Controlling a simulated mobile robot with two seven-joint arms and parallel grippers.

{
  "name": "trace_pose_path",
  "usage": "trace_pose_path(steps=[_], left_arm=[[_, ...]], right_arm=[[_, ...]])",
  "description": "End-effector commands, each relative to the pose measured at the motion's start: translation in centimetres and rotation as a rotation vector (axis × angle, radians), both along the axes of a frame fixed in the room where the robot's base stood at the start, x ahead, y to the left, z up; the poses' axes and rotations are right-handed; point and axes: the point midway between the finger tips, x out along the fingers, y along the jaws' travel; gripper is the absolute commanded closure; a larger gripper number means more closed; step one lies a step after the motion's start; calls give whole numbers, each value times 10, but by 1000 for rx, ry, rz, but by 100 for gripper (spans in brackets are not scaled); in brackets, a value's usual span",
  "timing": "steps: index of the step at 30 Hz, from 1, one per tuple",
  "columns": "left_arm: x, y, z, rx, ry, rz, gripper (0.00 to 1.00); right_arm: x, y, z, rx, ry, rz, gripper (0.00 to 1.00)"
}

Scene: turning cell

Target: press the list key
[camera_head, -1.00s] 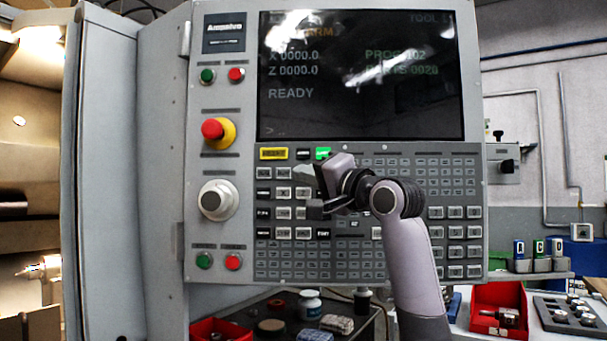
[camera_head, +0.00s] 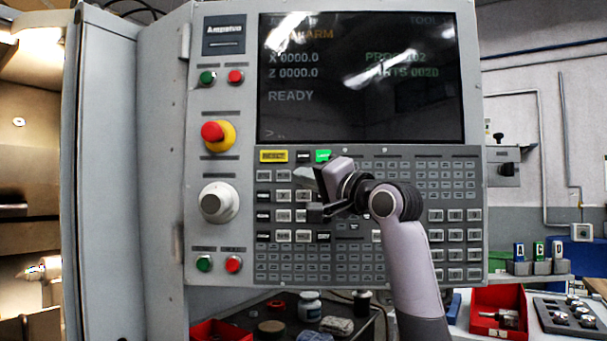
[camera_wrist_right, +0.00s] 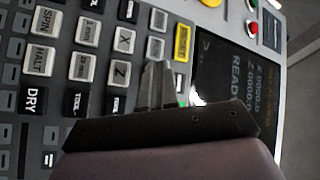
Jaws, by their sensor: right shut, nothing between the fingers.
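The control panel's keypad (camera_head: 350,262) has rows of small grey, white and black keys below the screen. I cannot read a key marked LIST in either view. My right gripper (camera_head: 306,193) is in front of the keypad's upper left part, below the green key (camera_head: 323,156). It is shut and empty. In the right wrist view its fingers (camera_wrist_right: 155,84) point at the keys between the Z key (camera_wrist_right: 121,73) and the yellow key (camera_wrist_right: 181,42). I cannot tell whether they touch a key. The gripper and arm hide some keys. My left gripper is not in view.
A red and yellow emergency stop (camera_head: 213,133) and a white dial (camera_head: 217,202) stick out left of the keypad. The dark screen (camera_head: 360,80) reads READY. Below are a dark tray with jars and a red bin (camera_head: 500,300).

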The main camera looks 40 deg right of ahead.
Motion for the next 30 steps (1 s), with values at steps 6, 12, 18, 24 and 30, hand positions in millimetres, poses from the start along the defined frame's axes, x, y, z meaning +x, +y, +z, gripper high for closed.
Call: trace_pose_path(steps=[6, 12, 18, 24, 30], left_arm=[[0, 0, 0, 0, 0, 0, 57], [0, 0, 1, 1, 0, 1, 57], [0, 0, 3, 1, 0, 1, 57], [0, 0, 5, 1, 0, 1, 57], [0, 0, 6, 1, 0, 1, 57]], right_arm=[[1, 0, 0, 0, 0, 0, 100], [1, -1, 0, 0, 0, 0, 100], [3, -2, 0, 0, 1, 0, 100], [5, -4, 0, 1, 1, 1, 100], [7, -5, -1, 1, 1, 0, 100]])
